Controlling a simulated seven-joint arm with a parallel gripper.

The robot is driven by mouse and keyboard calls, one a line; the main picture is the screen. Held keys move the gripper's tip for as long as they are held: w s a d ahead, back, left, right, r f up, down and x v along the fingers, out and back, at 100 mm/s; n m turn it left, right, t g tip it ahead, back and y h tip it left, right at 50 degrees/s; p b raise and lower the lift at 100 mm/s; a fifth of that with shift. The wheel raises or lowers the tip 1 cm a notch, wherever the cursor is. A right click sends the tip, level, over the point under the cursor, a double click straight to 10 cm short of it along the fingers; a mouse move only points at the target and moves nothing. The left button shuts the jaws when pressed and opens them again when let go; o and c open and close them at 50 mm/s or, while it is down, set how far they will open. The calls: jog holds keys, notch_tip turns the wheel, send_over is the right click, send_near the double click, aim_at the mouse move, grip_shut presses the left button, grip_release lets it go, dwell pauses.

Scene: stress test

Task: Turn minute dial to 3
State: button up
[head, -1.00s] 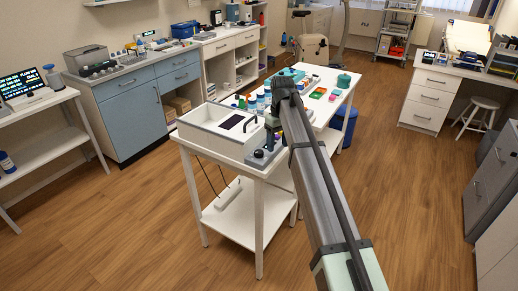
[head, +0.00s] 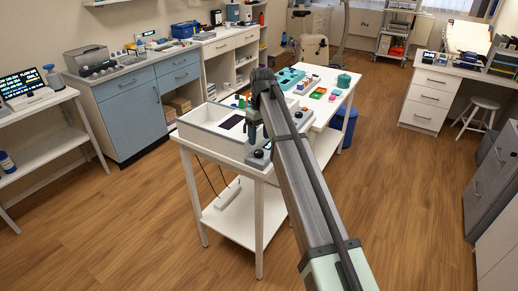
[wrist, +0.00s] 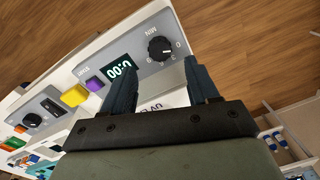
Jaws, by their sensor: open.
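The minute dial (wrist: 161,50) is a round black knob marked MIN on a grey panel (wrist: 146,34) in the wrist view. A dark display (wrist: 118,68) with pale digits, partly covered by a finger, sits left of it. My gripper (wrist: 158,62) is open and empty, its two dark fingers pointing at the panel. The dial shows between and just beyond the fingertips, with no visible contact. Its pointer setting is too small to read. In the head view my gripper (head: 254,136) hangs over the small table, near the grey panel (head: 259,156).
A purple button (wrist: 95,84) and a yellow button (wrist: 75,95) sit beyond the display. A second grey panel with a black dial (wrist: 33,120) lies farther left. A white box (head: 202,125) stands left of my gripper on the table. Coloured items lie on the table's far part.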

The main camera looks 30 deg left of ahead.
aim_at(259, 152)
jog(key=shift+s+f, duration=0.15)
jog(key=shift+f, duration=2.8)
jog(key=c, duration=1)
